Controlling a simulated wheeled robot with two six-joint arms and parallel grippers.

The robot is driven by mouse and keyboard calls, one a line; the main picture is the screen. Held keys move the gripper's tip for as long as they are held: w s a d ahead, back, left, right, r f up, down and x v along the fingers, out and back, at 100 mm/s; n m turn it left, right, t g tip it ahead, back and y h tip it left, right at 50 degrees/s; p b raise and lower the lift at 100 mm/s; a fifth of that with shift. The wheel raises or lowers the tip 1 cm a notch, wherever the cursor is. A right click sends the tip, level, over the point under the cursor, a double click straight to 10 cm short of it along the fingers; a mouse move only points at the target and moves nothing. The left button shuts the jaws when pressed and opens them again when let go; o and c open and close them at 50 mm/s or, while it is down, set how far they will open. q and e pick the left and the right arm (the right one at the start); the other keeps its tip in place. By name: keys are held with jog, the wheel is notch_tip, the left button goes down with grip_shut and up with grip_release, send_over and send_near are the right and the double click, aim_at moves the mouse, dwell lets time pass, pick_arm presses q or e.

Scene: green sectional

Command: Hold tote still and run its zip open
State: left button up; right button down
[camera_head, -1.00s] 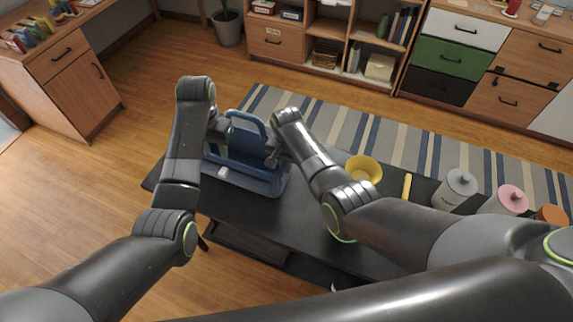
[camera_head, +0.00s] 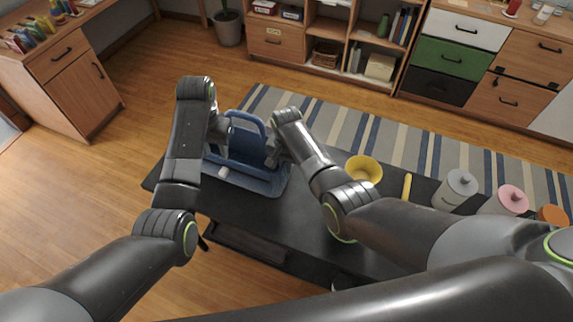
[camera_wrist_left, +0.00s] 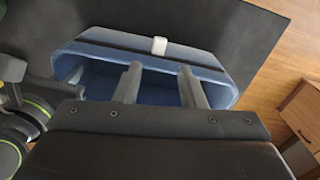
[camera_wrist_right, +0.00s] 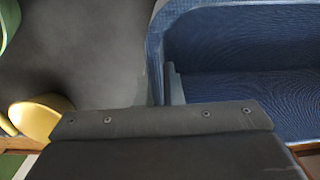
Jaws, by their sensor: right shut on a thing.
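A blue tote (camera_head: 245,150) with upright handles stands on the black table (camera_head: 260,225). Its mouth gapes in the left wrist view (camera_wrist_left: 155,88), and the right wrist view shows its blue inside (camera_wrist_right: 250,95). A white tab (camera_wrist_left: 159,46), likely the zip pull, lies on the tote's side panel; it also shows in the head view (camera_head: 222,173). My left gripper (camera_wrist_left: 160,78) is over the tote mouth with its fingers apart and nothing seen between them. My right gripper (camera_wrist_right: 162,82) is shut on the tote's side wall at the right end.
A yellow bowl (camera_head: 363,170), a yellow stick (camera_head: 407,187), a grey canister (camera_head: 455,188) and a pink-topped one (camera_head: 506,200) stand right of the tote. The table's near middle is bare. A striped rug (camera_head: 400,140) and shelves (camera_head: 330,45) lie beyond.

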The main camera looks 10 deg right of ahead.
pick_arm(q)
jog(key=shift+o, duration=0.3)
jog(key=m+t+h, duration=0.2)
jog(key=t+h, duration=0.5)
jog(key=t, duration=0.4)
send_near(222, 173)
jog(key=x, duration=0.8)
jog(key=shift+f, duration=0.1)
grip_shut()
